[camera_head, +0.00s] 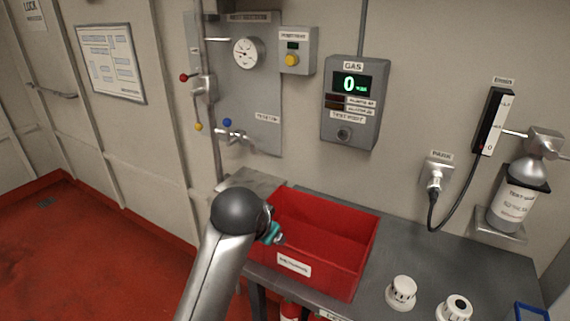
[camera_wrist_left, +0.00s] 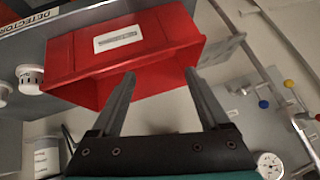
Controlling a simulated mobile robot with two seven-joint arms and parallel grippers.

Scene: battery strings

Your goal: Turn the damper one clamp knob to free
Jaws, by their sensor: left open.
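I cannot make out a knob marked as the damper one clamp in either view. My left gripper (camera_wrist_left: 159,73) is open and empty in the left wrist view, its two fingers apart in front of a red bin (camera_wrist_left: 76,54). The red bin (camera_head: 368,243) stands on the bench right of this wrist. My right gripper is not in view.
Two white round units (camera_head: 401,292) (camera_head: 455,308) sit on the grey bench (camera_head: 420,255). The wall holds a gas display box (camera_head: 352,103), a gauge (camera_head: 248,52), a yellow button box (camera_head: 297,50) and pipework with a blue knob (camera_head: 227,123). A bottle (camera_head: 514,200) stands right. Red floor is clear at left.

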